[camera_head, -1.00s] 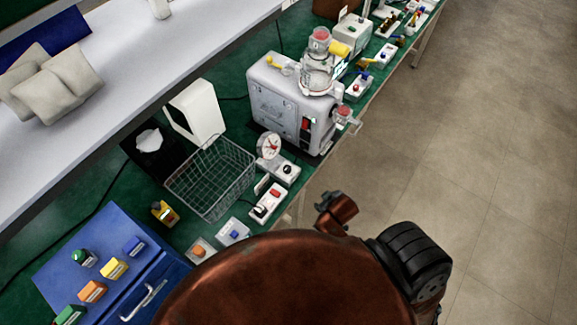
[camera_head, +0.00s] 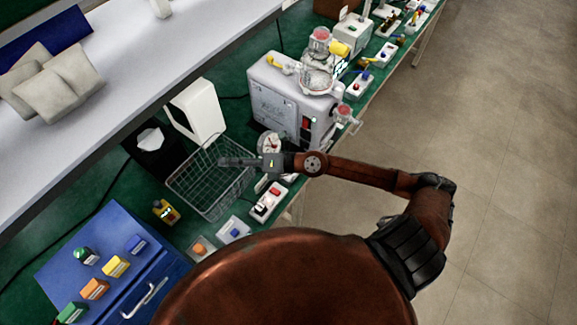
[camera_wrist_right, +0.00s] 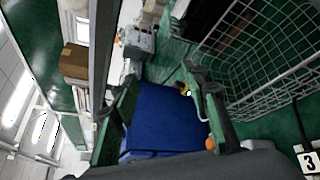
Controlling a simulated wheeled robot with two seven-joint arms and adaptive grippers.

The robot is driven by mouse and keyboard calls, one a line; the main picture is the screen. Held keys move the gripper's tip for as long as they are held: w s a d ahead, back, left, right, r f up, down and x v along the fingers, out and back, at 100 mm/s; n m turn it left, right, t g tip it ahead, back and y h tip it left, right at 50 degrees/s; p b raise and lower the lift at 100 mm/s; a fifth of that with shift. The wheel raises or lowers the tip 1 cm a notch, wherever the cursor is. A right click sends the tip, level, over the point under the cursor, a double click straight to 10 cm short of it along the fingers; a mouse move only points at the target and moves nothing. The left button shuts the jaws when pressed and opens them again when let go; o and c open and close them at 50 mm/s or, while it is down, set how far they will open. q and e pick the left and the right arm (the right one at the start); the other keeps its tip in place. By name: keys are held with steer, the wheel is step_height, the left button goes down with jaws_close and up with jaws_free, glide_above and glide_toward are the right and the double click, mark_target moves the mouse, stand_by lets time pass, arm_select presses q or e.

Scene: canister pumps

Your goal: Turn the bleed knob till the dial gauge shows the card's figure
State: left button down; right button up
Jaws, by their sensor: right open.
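The dial gauge (camera_head: 269,141), with a round white face, stands near the front edge of the green bench. My right gripper and forearm cross just in front of it and cover its lower part. The bleed knob is hidden behind my right arm. My right gripper (camera_head: 224,162) reaches leftward over the wire basket, open and empty. In the right wrist view its two fingers (camera_wrist_right: 165,105) stand apart. My left gripper is not in view.
The wire basket (camera_head: 196,200) lies under my right fingers. A grey pump machine (camera_head: 285,100) stands behind the gauge. A white switch box (camera_head: 268,203) sits in front. A blue cabinet (camera_head: 95,235) is at the lower left. The floor at right is clear.

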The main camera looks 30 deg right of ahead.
steer(key=s+d+f+n+g+h, duration=0.1)
steer(key=d+f+n+g+h, duration=0.35)
steer(key=d+f, duration=0.55)
steer(key=d+f+n+g+h, duration=0.25)
steer(key=d+f+h, duration=0.45)
steer(key=d, duration=0.6)
steer(key=shift+t+y, duration=0.5)
steer(key=shift+y, duration=0.25)
steer(key=x, duration=0.7)
steer(key=shift+f+p, duration=0.3)
steer(key=shift+p, duration=0.05)
steer(key=shift+a, duration=0.1)
